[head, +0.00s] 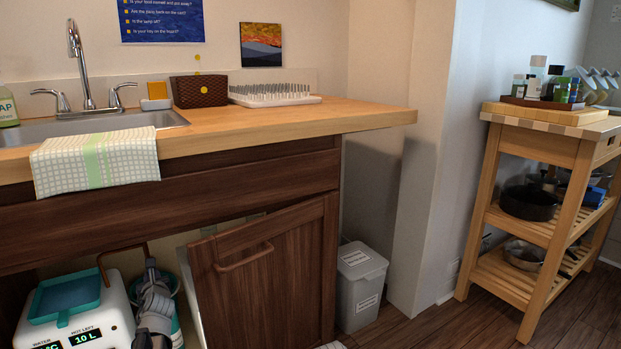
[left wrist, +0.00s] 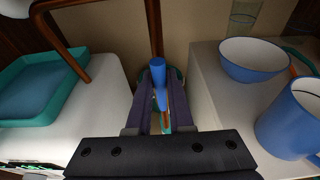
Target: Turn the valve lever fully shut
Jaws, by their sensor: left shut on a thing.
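The blue valve lever (left wrist: 158,72) shows in the left wrist view, below a copper pipe (left wrist: 153,25) against the back wall. My left gripper (left wrist: 161,82) is shut on it, with one dark finger on each side. The lever points up and slightly left in that view; its pivot and valve body are mostly hidden by the fingers. In the head view my left gripper (head: 151,268) is under the counter, in the open cabinet, and the lever is hidden there. My right gripper is in neither view.
A white box (head: 110,335) with a teal tray (head: 70,297) stands left of my gripper. The open cabinet door (head: 265,280) hangs to its right. A blue bowl (left wrist: 253,62) and blue mug (left wrist: 285,125) sit on a white surface at right in the wrist view.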

